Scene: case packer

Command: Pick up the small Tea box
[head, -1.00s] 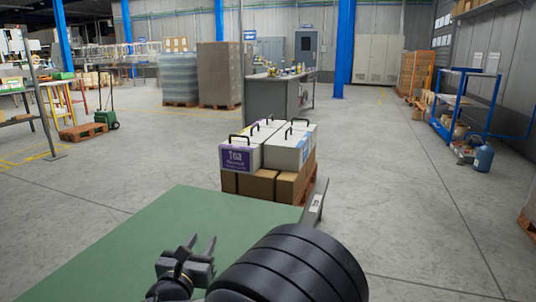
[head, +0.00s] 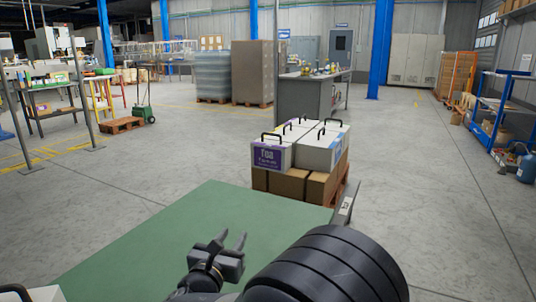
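A white and purple Tea box (head: 272,154) with a black handle sits at the front left of a stack. Several similar white boxes with black handles, such as the one at the right (head: 322,150), stand close around it on brown cartons (head: 288,183). I cannot tell from here which box is the small one. My gripper (head: 232,240) is at the bottom of the view, low over the green surface. Its two fingers are apart with nothing between them. It is well short of the stack and touches no box.
The green surface (head: 150,240) fills the foreground. The stack stands on a wooden pallet (head: 343,187) just beyond it. A grey workbench (head: 308,97) stands behind, and wrapped pallets (head: 258,72) farther back. A blue shelf (head: 493,120) is at the right. Floor on both sides is open.

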